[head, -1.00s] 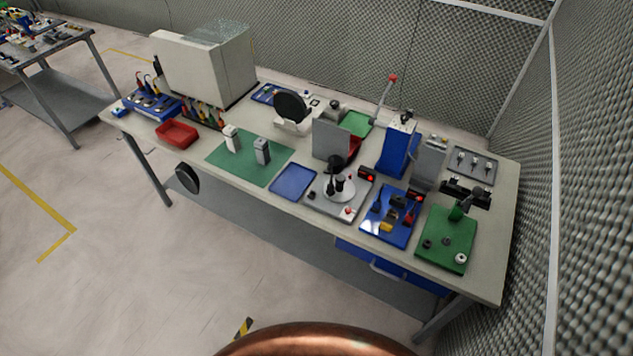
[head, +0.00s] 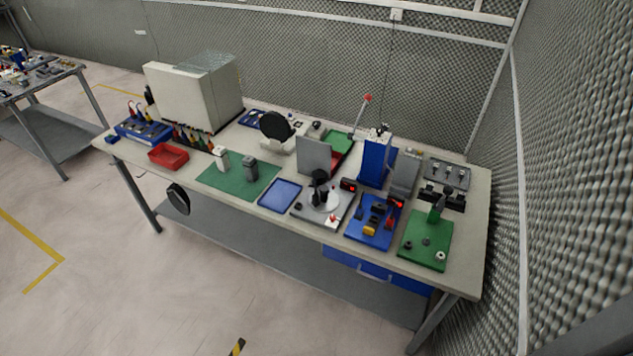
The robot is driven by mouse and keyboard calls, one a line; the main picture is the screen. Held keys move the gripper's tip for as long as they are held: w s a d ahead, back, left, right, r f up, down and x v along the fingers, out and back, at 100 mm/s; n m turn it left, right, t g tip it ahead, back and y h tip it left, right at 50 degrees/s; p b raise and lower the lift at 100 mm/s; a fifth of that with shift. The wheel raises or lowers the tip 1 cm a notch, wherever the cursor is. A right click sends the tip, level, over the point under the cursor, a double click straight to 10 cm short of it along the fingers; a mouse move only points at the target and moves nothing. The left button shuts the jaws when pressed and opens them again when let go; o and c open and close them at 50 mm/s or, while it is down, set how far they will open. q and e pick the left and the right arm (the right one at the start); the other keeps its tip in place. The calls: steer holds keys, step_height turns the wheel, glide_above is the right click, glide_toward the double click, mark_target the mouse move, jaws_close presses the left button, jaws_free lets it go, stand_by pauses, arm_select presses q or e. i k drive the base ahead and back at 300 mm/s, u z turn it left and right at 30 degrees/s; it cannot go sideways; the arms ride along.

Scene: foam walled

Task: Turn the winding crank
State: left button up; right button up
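No part is clearly recognisable as the winding crank at this distance. A grey station (head: 340,213) near the front of the workbench carries a pale round disc (head: 325,201) with dark upright parts on it. At its right, a blue plate (head: 366,236) holds small black, yellow and red parts. Neither of my grippers is in view.
The workbench (head: 275,224) stands before a foam wall (head: 320,70); another foam wall (head: 570,180) is close on the right. A blue drawer (head: 345,259) hangs below its front edge. Floor in front is clear.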

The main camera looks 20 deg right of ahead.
mark_target(330, 200)
steer(key=z, duration=0.25)
steer(key=i, duration=0.85)
steer(key=z, duration=0.55)
